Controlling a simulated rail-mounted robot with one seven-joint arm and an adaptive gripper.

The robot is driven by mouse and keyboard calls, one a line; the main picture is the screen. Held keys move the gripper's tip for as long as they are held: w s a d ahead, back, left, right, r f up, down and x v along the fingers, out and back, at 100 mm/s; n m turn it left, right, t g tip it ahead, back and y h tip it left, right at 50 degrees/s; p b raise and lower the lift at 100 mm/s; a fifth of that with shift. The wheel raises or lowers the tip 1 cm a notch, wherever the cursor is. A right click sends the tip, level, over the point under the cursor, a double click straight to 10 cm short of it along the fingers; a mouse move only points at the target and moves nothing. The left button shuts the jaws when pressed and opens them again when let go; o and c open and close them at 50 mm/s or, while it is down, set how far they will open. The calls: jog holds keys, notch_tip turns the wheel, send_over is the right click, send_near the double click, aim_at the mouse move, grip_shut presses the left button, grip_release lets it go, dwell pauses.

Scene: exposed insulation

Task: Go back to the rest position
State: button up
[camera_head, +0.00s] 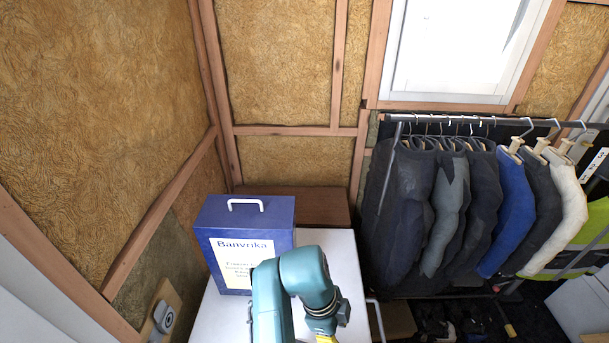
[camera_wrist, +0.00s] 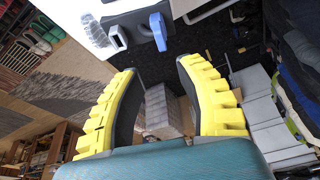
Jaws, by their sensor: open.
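My gripper (camera_wrist: 152,100) shows in the wrist view with its two yellow and black fingers spread wide. It is open, and nothing is between the fingertips. In the head view my teal arm stands over a white surface, and only a small yellow bit of my gripper (camera_head: 326,339) shows at the bottom edge. The fingertips are out of sight there.
A blue box (camera_head: 215,215) with a white handle and label stands on the white surface (camera_head: 345,260), left of and behind my arm. A clothes rack (camera_head: 470,119) with several garments stands to the right. Insulated walls (camera_head: 100,100) close off the left and back.

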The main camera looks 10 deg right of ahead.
jog(key=w+a+r+n+t+y+p, duration=0.15)
jog(key=r+n+t, duration=0.25)
jog(key=r+t, duration=0.45)
jog(key=w+r+n+t+p, duration=0.1)
jog(key=w+r+n+t, duration=0.3)
jog(key=r, duration=0.7)
jog(key=s+r+n+t, duration=0.3)
jog(key=r+n, duration=0.1)
jog(key=r, duration=0.4)
jog(key=s+a+r+n+t+y, duration=0.1)
jog(key=s+r+n+t, duration=0.3)
jog(key=r, duration=0.3)
jog(key=s+a+r+n+t, duration=0.1)
jog(key=s+r+n+t, duration=0.3)
jog(key=r+n, duration=0.2)
notch_tip(320, 180, up, 3)
jog(key=shift+s+a+f, duration=0.15)
jog(key=shift+a, duration=0.05)
